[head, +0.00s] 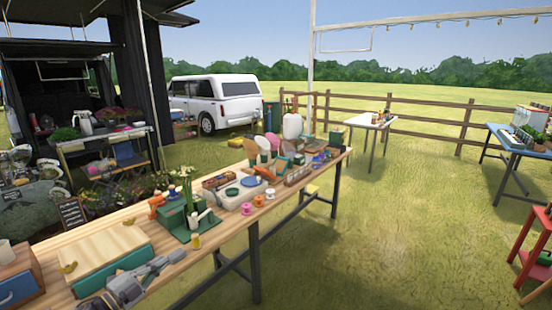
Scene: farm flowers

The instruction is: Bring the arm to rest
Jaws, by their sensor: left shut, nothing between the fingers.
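My left gripper (174,262) reaches in from the bottom left. It is shut and empty, and shows over the near end of the long wooden table (97,248). A wooden-topped box with green sides (100,258) lies just behind it on the tabletop. I cannot tell how far the gripper is above the table. My right gripper is not in view.
A green holder with a plant (183,222), an orange tool (156,203) and colourful spools (246,208) stand further along the table. A blue-fronted box (18,285) is at the left edge. Open grass (390,225) lies to the right.

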